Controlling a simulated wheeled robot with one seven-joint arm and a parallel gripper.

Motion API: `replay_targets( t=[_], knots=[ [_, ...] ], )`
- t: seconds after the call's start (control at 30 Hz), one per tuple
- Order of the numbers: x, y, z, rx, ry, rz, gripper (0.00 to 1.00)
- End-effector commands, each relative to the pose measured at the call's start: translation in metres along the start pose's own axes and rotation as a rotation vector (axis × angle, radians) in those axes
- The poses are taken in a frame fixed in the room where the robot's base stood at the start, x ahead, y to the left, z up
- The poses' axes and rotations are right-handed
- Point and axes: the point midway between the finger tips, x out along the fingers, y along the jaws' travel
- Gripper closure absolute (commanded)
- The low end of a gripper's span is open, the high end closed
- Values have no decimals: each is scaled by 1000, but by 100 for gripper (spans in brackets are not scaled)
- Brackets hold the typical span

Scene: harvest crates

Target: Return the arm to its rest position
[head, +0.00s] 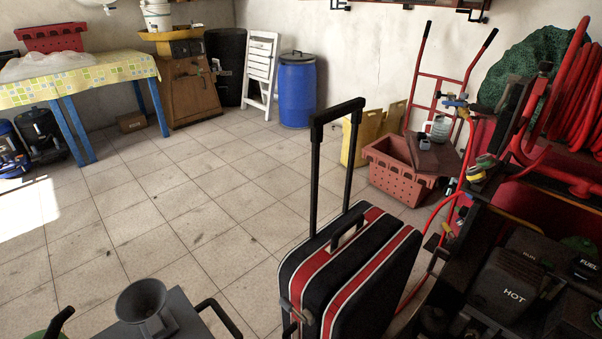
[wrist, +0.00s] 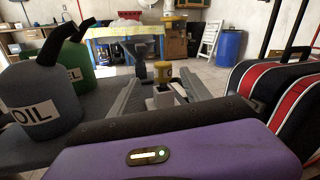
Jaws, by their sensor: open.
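My gripper (wrist: 162,80) shows in the wrist view, with its two grey fingers spread apart. A small white thing with a yellow top (wrist: 162,74) appears between the fingers; the fingers do not visibly grip it, and its exact distance is unclear. The purple body with a lit strip (wrist: 150,156) at the bottom of the wrist view looks like my own. My gripper does not show in the head view.
A grey can marked OIL (wrist: 40,100) and a green can (wrist: 92,58) stand left of my gripper. A dark funnel (head: 146,304) stands beyond it. A black-and-red suitcase (head: 350,265) stands to the right. Open tiled floor (head: 170,200) lies beyond.

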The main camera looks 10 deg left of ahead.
Motion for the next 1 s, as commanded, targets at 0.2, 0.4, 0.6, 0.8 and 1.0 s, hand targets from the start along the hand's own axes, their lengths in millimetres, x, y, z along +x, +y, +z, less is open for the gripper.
replay_targets(
  t=[0.2,0.4,0.6,0.8,1.0],
  knots=[
    [-17,-27,46,-629,-111,-45,44],
    [-75,-98,52,-1367,-34,-150,44],
    [-147,-166,49,-2034,173,-145,44],
    [-222,-215,49,-2534,416,24,44],
    [-280,-241,53,-2764,592,244,44]
  ],
)
